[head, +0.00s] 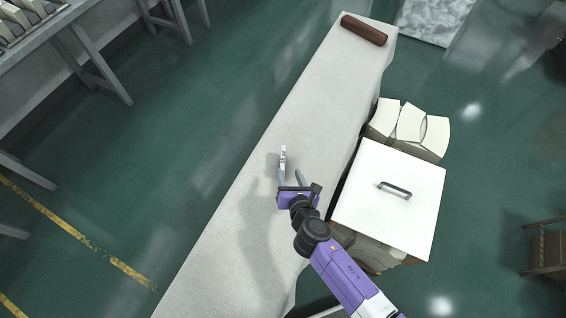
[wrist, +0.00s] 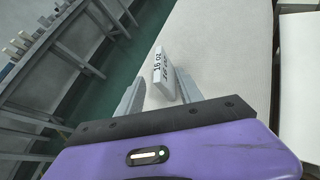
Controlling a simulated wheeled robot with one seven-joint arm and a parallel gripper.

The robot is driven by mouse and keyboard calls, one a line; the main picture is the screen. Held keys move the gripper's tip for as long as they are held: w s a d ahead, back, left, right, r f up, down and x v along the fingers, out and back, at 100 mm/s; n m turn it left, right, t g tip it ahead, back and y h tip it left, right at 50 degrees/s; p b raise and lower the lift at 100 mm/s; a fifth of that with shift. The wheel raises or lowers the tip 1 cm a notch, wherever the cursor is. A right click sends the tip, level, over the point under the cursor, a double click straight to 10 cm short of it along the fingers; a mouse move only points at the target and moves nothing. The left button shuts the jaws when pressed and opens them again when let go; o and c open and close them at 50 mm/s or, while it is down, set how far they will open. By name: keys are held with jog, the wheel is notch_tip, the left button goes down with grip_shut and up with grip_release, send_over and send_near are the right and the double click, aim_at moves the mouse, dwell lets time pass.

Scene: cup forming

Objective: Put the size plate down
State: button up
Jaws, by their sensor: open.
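The size plate (wrist: 164,75) is a small white block with dark lettering that reads "16 oz" on one face. In the wrist view it stands on the light-covered table (wrist: 222,40), between and just beyond the fingers of my gripper (wrist: 158,92). In the head view the size plate (head: 283,157) shows small near the fingertips of my gripper (head: 291,178). My gripper is open, with a finger on either side. I cannot tell whether a finger touches the plate.
A brown roll (head: 364,30) lies at the table's far end. Right of the table is a white lid with a dark handle (head: 394,190), with several curved pale pieces (head: 410,125) behind it. A grey rack (head: 75,45) stands at the far left. Much of the table is clear.

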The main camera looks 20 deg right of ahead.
aim_at(284, 159)
jog(key=b+x, duration=0.1)
jog(key=x, duration=0.6)
jog(key=shift+w+r, duration=0.1)
jog(key=shift+w, duration=0.15)
grip_shut()
